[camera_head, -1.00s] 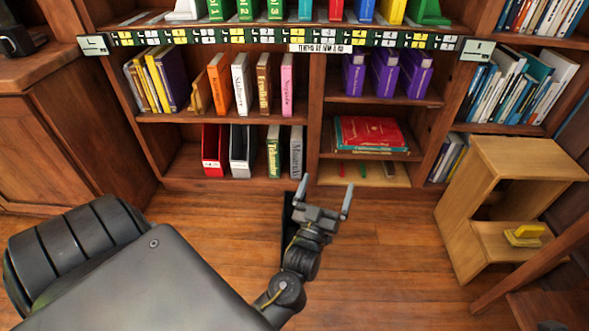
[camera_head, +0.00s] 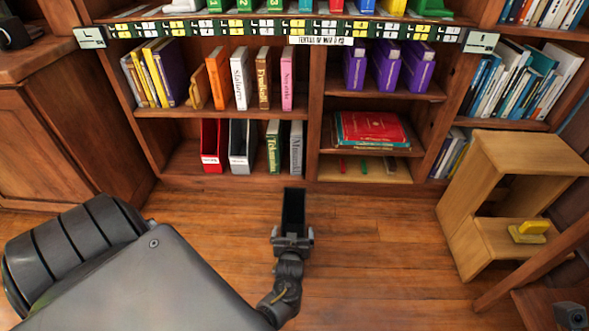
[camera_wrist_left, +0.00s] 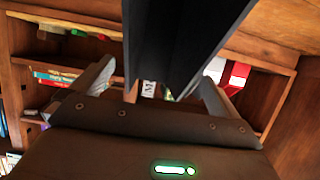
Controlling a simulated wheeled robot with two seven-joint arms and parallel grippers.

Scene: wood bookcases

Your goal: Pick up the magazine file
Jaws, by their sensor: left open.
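A tall black box-like thing, which looks like a magazine file (camera_head: 294,208), is at the lower middle of the head view, in front of the bookcase. My left gripper (camera_head: 292,236) is open at its near end. In the left wrist view the black file (camera_wrist_left: 185,35) fills the upper middle, with one finger of my left gripper (camera_wrist_left: 158,74) on each side. I cannot tell whether the fingers touch it. A red magazine file (camera_head: 214,145) and a dark one with a pale edge (camera_head: 242,146) stand on the lower left shelf. My right gripper is not in view.
The bookcase (camera_head: 312,125) holds upright books, purple boxes (camera_head: 386,66) and a red book stack (camera_head: 370,128). A wooden step stool (camera_head: 507,160) with a yellow object (camera_head: 528,231) stands at right. A wooden cabinet (camera_head: 60,140) stands at left. The floor (camera_head: 385,240) between is clear.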

